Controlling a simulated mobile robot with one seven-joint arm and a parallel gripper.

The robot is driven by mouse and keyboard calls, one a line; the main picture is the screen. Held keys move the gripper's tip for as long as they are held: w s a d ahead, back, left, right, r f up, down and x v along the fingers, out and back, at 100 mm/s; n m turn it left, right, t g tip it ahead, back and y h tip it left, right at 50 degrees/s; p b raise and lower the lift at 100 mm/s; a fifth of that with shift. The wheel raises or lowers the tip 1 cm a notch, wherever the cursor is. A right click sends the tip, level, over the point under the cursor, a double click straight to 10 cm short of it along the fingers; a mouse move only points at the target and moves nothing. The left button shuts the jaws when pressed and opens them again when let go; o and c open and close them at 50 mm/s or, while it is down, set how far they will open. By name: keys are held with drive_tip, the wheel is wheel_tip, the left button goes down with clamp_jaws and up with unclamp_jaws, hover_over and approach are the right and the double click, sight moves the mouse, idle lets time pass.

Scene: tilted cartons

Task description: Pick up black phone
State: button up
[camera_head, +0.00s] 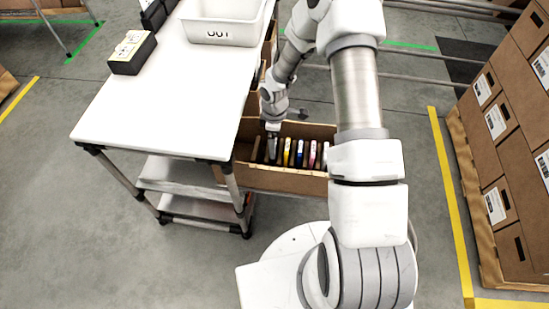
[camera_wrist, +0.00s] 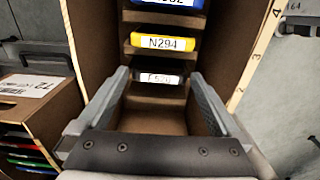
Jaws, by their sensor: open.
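The black phone (camera_wrist: 158,78) stands in a slot of the brown carton, showing its top edge with a white label, partly in shadow. In the wrist view my gripper (camera_wrist: 159,73) is open, with one grey finger on each side of the phone. I cannot tell whether the fingertips reach down past its edge or touch it. In the head view my gripper (camera_head: 272,148) points down into the left part of the carton (camera_head: 285,178), and the black phone is hard to make out there.
A yellow phone (camera_wrist: 165,43) labelled N294 and a blue one (camera_wrist: 165,4) stand in neighbouring slots. Carton walls rise close on both sides. Another carton (camera_wrist: 52,110) is at left. The white table (camera_head: 165,95) holds a white bin (camera_head: 222,30).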

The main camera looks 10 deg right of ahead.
wheel_tip(320, 180, down, 6)
drive_tip(key=b, duration=0.2)
drive_tip(key=shift+r+b, duration=0.25)
drive_tip(key=shift+b, duration=0.05)
drive_tip(key=shift+c, duration=0.2)
drive_tip(key=c, duration=0.9)
drive_tip(key=shift+r, duration=0.1)
